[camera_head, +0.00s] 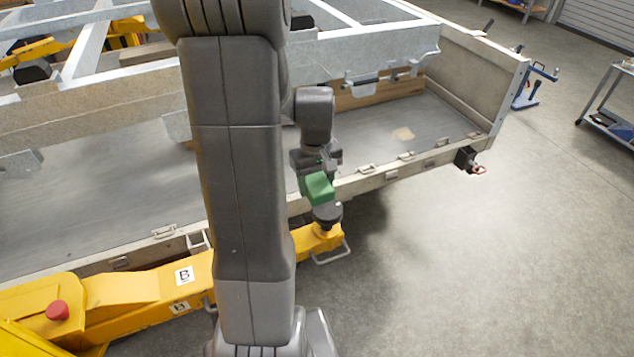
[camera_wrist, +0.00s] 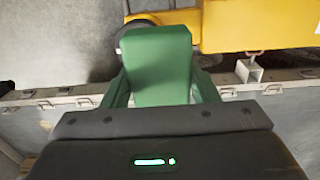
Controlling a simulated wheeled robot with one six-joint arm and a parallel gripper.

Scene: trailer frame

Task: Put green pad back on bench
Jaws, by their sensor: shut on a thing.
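The green pad (camera_head: 318,188) is a small green block held at the end of my arm. My gripper (camera_head: 316,176) is shut on it, above and close to the round black top of a yellow lift arm. In the wrist view the pad (camera_wrist: 157,65) stands between the two green fingers of my gripper (camera_wrist: 160,90). The black round top (camera_head: 327,215) shows just below the pad; it is partly hidden behind the pad in the wrist view (camera_wrist: 133,24). I cannot tell whether the pad touches it. No bench is clearly identifiable in these views.
The yellow lift (camera_head: 140,292) with a red button (camera_head: 57,310) stands along the trailer frame's near edge. The trailer bed (camera_head: 420,122) lies behind my gripper. A blue stand (camera_head: 533,88) and a grey cart (camera_head: 608,110) are at the far right. The floor at right is open.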

